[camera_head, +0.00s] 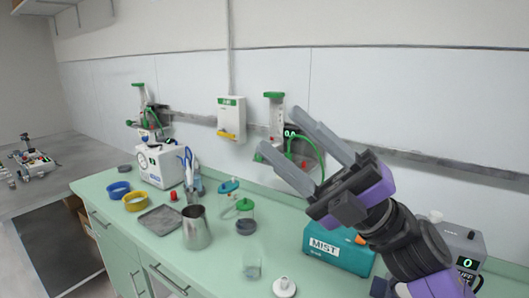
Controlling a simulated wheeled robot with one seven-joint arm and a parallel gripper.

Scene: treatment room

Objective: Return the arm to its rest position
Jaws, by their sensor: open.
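My gripper (290,148) is at the right of the head view, raised above the green counter (130,222). Its two long grey fingers are apart and point up and to the left. Nothing is between them. My purple and black arm comes in from the lower right. The gripper hides part of the wall unit with the green tube and part of the teal MIST box (335,250).
On the counter stand a metal jug (196,230), a green-lidded jar (245,220), a clear glass (252,268), a grey tray (158,220) and blue and yellow rings. A grey device (462,250) is beside my arm. A white machine (160,165) stands at the back left.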

